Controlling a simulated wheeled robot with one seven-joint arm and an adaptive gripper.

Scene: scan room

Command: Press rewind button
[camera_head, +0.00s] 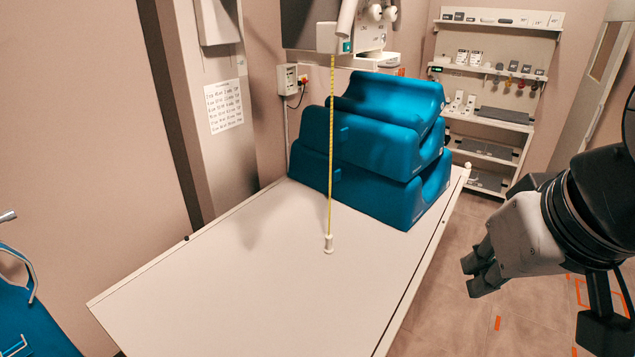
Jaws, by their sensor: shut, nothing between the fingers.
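A yellow measuring tape (331,150) hangs straight down from a white housing (328,38) under the overhead unit at the top of the picture. My gripper (474,277) is shut and empty at the right, beyond the table's right edge, well apart from the tape and housing.
A long white table (220,290) fills the middle. Several stacked blue foam cushions (365,145) stand at its far end, just behind the tape. Shelves (490,110) line the back right wall. A blue object (30,320) is at the lower left. The near table top is clear.

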